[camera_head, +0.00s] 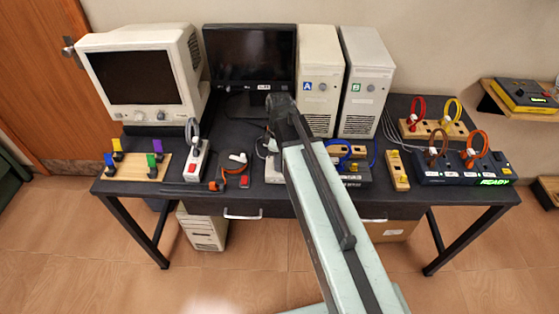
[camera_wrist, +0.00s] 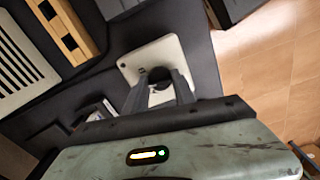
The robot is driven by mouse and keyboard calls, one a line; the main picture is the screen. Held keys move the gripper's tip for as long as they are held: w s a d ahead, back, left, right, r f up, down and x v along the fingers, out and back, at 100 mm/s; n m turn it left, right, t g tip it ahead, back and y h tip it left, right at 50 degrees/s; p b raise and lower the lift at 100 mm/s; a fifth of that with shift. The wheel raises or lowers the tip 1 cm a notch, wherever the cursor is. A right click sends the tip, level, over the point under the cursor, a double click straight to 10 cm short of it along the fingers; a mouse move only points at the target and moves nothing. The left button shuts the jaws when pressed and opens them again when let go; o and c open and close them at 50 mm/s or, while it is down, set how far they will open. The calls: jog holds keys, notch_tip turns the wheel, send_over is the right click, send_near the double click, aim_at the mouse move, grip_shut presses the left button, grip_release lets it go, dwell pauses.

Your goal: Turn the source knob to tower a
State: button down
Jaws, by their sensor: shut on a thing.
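In the wrist view, my gripper (camera_wrist: 160,82) has one finger on each side of a dark knob on a white rounded plate (camera_wrist: 172,45); it is shut on the knob. The fingers hide most of the knob, so its pointing direction cannot be read. In the head view my arm hides the gripper and the knob; part of a pale box (camera_head: 273,174) shows beside the arm on the desk. Tower A (camera_head: 319,68), with a blue A label, stands at the back of the desk. Tower B (camera_head: 365,80), with a green B label, stands to its right.
A beige CRT monitor (camera_head: 140,75) and a black flat screen (camera_head: 249,55) stand on the dark desk (camera_head: 225,135). A white power strip (camera_head: 196,160) lies left of my arm. A wooden block (camera_head: 397,171) and a panel reading READY (camera_head: 465,170) stand right.

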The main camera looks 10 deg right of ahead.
jog(key=n, duration=0.5)
jog(key=shift+n, duration=0.3)
jog(key=n, duration=0.5)
jog(key=shift+n, duration=0.3)
jog(key=c, duration=1)
grip_release()
jog(key=shift+c, duration=0.2)
jog(key=shift+r, duration=0.1)
notch_tip(320, 180, up, 8)
jog(key=p, duration=0.8)
jog(key=shift+f, duration=0.2)
